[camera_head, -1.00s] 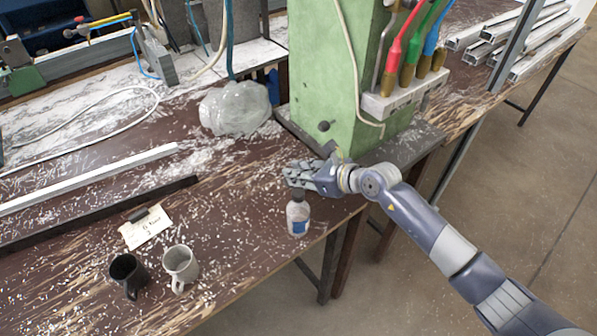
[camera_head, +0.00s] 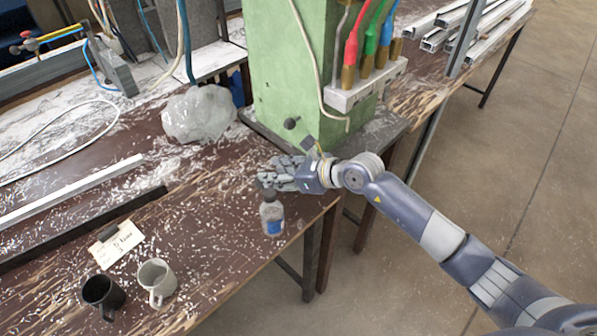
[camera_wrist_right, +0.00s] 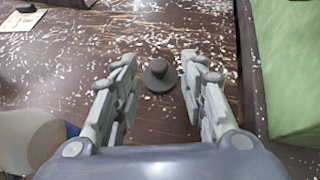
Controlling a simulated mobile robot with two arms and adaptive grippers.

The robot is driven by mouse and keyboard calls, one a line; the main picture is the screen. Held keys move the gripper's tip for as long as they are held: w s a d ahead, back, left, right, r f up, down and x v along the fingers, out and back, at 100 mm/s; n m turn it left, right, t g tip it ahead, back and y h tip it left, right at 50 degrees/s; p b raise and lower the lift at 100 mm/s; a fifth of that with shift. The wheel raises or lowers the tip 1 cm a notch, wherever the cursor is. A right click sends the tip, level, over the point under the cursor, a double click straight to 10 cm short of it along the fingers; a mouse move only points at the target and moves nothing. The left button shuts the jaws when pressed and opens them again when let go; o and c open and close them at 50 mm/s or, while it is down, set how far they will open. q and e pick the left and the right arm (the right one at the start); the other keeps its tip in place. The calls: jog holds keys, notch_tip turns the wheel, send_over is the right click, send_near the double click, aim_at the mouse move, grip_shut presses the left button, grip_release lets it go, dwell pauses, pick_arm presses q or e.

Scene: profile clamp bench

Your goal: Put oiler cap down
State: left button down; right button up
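The oiler cap (camera_wrist_right: 158,76) is a small dark grey piece with a wide brim and a raised middle. In the right wrist view it appears to stand brim down on the brown bench top. My right gripper (camera_wrist_right: 162,84) is open, with a finger on each side of the cap and a gap between cap and fingers. The bottle also shows in the right wrist view (camera_wrist_right: 28,142). My left gripper is not in view.
The green machine column (camera_head: 290,80) stands close behind my right gripper. A black mug (camera_head: 103,293), a white mug (camera_head: 157,280) and a note card (camera_head: 116,244) are at front left. A cloudy plastic bundle (camera_head: 198,113) lies behind. Shavings litter the bench (camera_head: 215,235).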

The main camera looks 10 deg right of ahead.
jog(key=b+v, duration=0.1)
jog(key=v, duration=0.8)
jog(key=shift+s, duration=0.1)
